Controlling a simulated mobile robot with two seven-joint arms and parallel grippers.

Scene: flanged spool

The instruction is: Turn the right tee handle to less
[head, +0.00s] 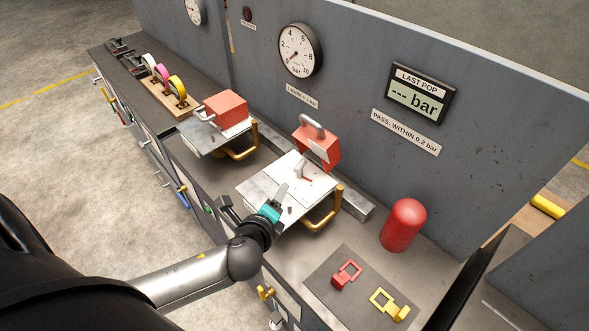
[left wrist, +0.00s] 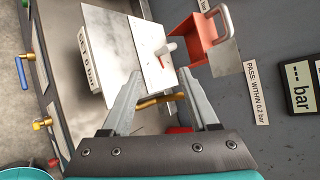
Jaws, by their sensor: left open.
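The right tee handle (head: 300,169) is a pale grey handle standing on the white plate of the right station (head: 262,188). It also shows in the left wrist view (left wrist: 168,47), beside a small red mark on the plate. My left gripper (head: 285,198) is over the near edge of that station, close to the handle but apart from it. In the left wrist view its two fingers (left wrist: 158,74) are spread with nothing between them, and the handle lies beyond the tips. The wording of the plate's scale is too small to read. My right gripper is not in view.
A red block with a grey loop handle (head: 318,148) stands behind the plate. A brass-coloured bar (head: 322,215) curves at its right side. A red cylinder (head: 403,225) and a mat with red and yellow clips (head: 320,275) lie to the right. A similar station (head: 215,135) is at left.

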